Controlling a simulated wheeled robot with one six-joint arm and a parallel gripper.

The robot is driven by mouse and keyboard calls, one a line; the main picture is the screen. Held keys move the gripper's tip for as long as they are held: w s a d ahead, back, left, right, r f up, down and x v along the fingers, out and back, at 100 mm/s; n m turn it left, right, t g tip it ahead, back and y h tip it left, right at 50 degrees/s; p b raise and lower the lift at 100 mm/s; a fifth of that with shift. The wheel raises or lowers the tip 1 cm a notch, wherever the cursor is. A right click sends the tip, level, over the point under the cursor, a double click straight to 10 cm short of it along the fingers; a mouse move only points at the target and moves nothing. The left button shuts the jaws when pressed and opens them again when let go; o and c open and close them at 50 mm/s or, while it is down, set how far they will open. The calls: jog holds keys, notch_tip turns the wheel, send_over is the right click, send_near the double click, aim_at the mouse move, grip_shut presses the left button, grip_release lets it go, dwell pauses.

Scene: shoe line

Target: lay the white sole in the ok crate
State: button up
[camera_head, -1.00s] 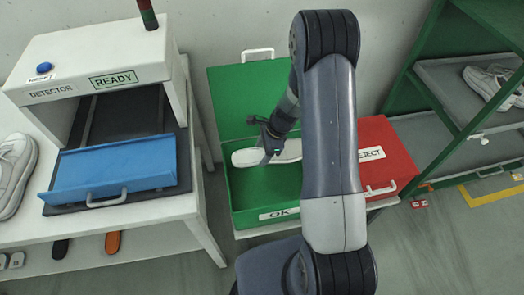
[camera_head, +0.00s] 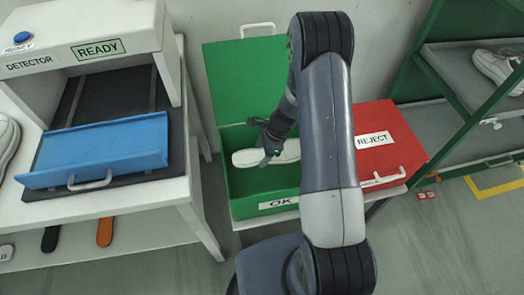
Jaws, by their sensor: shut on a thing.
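The white sole (camera_head: 247,158) is in my gripper (camera_head: 270,152), which is shut on its middle. The sole lies roughly level, inside the outline of the open green OK crate (camera_head: 232,208). I cannot tell whether it touches the crate floor. The crate's green lid (camera_head: 247,85) stands raised at the back. My arm hides the crate's right part and part of the sole's right end.
The red REJECT crate (camera_head: 400,150) is closed, right of the OK crate. The white detector (camera_head: 90,40) with its blue flap (camera_head: 100,150) stands on a table at left. A green rack (camera_head: 425,65) holding white shoes (camera_head: 497,70) stands at right.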

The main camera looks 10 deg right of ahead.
jog(key=shift+f+b, duration=6.15)
jog(key=shift+f, duration=1.5)
jog(key=o, duration=1.2)
jog(key=p+v, duration=0.2)
jog(key=v, duration=0.8)
jog(key=shift+d+r, duration=0.2)
jog(key=shift+r, duration=0.15)
jog(key=b+x, duration=0.2)
jog(key=x, duration=0.9)
jog(key=shift+w+r+p, duration=0.1)
jog(key=shift+r+p, duration=0.45)
jog(key=shift+r, duration=0.1)
jog(key=shift+r+p, duration=0.55)
jog(key=shift+r, duration=0.15)
